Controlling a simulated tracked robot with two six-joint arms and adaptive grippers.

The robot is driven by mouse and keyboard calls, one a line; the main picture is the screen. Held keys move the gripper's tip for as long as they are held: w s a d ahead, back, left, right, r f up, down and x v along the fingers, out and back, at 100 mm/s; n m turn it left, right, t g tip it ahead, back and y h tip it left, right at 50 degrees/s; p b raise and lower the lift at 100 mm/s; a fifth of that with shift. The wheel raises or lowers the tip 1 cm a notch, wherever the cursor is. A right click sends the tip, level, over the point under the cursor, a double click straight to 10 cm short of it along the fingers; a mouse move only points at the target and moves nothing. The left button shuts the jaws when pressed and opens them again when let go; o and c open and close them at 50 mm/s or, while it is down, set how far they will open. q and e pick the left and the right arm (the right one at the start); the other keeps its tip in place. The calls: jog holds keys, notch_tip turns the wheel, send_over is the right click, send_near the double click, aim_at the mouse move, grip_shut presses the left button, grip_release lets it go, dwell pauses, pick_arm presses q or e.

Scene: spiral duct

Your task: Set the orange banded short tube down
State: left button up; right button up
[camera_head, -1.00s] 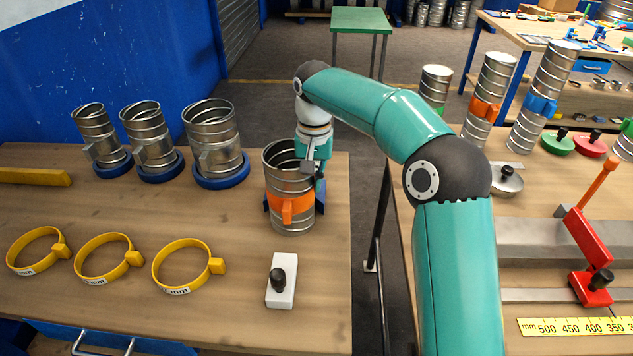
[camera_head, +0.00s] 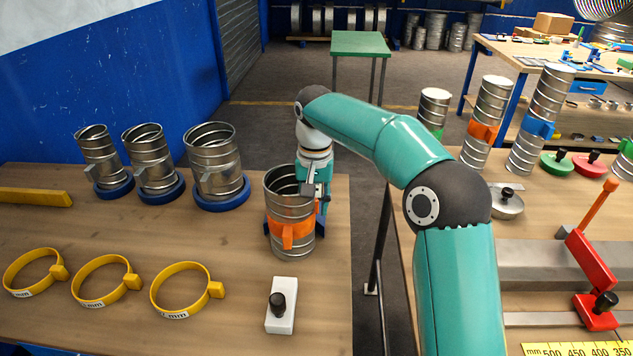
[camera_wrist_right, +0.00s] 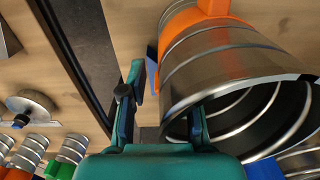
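The orange banded short tube (camera_head: 290,210) is a ribbed metal cylinder with an open top and an orange clamp band. It appears to stand upright near the right edge of the left table (camera_head: 210,255). Blue pieces show low at both its sides. My right gripper (camera_head: 316,190) is at the tube's right rim. In the right wrist view, the gripper (camera_wrist_right: 162,110) has its fingers apart, astride the wall of the tube (camera_wrist_right: 225,65), with a visible gap. The far finger's tip is partly hidden. My left gripper is not in view.
Three plain tubes in blue rings (camera_head: 156,165) stand at the back left. Several yellow hoops (camera_head: 103,280) and a white block with a black knob (camera_head: 282,305) lie in front. A gap separates the right table (camera_head: 470,180), which holds banded tubes and a red clamp (camera_head: 590,265).

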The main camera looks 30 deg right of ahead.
notch_tip(320, 180, up, 12)
jog(key=p, duration=0.2)
jog(key=shift+f+p, duration=0.25)
jog(key=shift+p, duration=0.1)
